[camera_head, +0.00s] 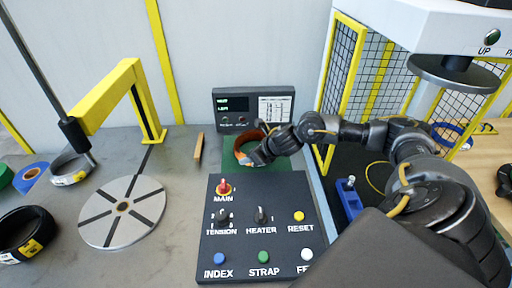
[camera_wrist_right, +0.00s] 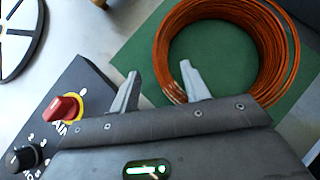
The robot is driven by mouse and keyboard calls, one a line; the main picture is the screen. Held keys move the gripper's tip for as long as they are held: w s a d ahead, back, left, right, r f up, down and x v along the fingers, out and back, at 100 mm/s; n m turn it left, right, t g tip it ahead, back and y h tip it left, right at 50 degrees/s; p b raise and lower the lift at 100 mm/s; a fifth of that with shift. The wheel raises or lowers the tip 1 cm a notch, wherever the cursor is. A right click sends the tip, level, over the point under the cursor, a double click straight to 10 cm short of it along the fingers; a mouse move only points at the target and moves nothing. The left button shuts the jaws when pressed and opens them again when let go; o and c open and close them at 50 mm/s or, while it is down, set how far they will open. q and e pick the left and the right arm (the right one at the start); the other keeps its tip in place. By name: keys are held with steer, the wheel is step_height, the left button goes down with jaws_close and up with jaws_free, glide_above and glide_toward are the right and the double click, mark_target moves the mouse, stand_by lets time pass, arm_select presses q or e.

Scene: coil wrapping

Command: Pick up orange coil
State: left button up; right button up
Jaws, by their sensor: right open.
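The orange coil (camera_wrist_right: 285,50) lies on a green mat (camera_wrist_right: 130,60) in the right wrist view. In the head view the coil (camera_head: 238,146) shows partly behind my right gripper (camera_head: 256,160). My right gripper (camera_wrist_right: 158,85) is open, with its two fingers apart. In the wrist view one fingertip overlaps the near left part of the coil ring and the other is left of it, over the mat. Nothing is seen held between the fingers. My left gripper is not in the head view.
A control panel (camera_head: 222,248) with knobs and buttons stands in front of the mat. A display box (camera_head: 232,120) stands behind it. A round slotted turntable (camera_head: 100,222), a yellow arm frame (camera_head: 148,105) and other coils (camera_head: 22,228) are at left. A blue block (camera_head: 349,200) is at right.

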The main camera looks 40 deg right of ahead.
steer(key=shift+x, duration=1.6)
steer(key=shift+d, duration=0.15)
steer(key=shift+c, duration=0.3)
jaws_close()
steer(key=shift+r, duration=0.15)
